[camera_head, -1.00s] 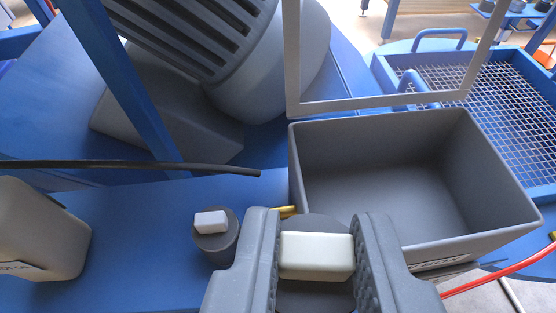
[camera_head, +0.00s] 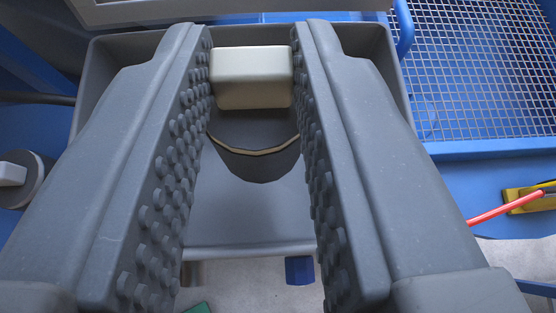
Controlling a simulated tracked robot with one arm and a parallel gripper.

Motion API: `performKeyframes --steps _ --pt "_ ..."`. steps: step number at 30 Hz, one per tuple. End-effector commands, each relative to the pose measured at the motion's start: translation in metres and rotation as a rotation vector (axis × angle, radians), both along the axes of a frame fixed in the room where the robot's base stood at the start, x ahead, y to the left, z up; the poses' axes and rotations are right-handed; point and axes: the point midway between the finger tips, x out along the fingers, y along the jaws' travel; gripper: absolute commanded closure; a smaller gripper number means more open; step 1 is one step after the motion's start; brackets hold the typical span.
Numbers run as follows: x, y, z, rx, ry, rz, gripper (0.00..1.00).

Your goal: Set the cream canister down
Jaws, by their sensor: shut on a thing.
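My gripper (camera_head: 252,62) is shut on the cream block-shaped top (camera_head: 250,78) of the cream canister. Below the block, the canister's dark round body (camera_head: 255,163) shows, with a thin gold rim line. The canister hangs between my fingers over the grey open box (camera_head: 250,222). The box rim shows on both sides of the fingers. I cannot tell whether the canister's base touches the box floor. My fingers hide much of the box's inside.
A dark round canister with a white top (camera_head: 12,174) stands on the blue surface at left. A blue-framed wire mesh tray (camera_head: 480,70) lies at right. A red cable (camera_head: 505,208) and a yellow piece (camera_head: 530,198) are at lower right.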

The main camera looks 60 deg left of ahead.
Motion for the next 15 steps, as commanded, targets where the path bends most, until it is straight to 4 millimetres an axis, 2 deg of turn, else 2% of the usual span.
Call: performKeyframes --steps 1,4,8,15 --pt "-0.004 0.005 -0.009 0.001 0.005 0.008 1.0" --pt "-0.008 0.011 -0.019 0.001 0.002 0.018 1.0" --pt "-0.009 0.013 -0.027 0.001 -0.001 0.022 1.0" --pt "-0.01 0.015 -0.06 0.0 0.002 0.025 1.0"
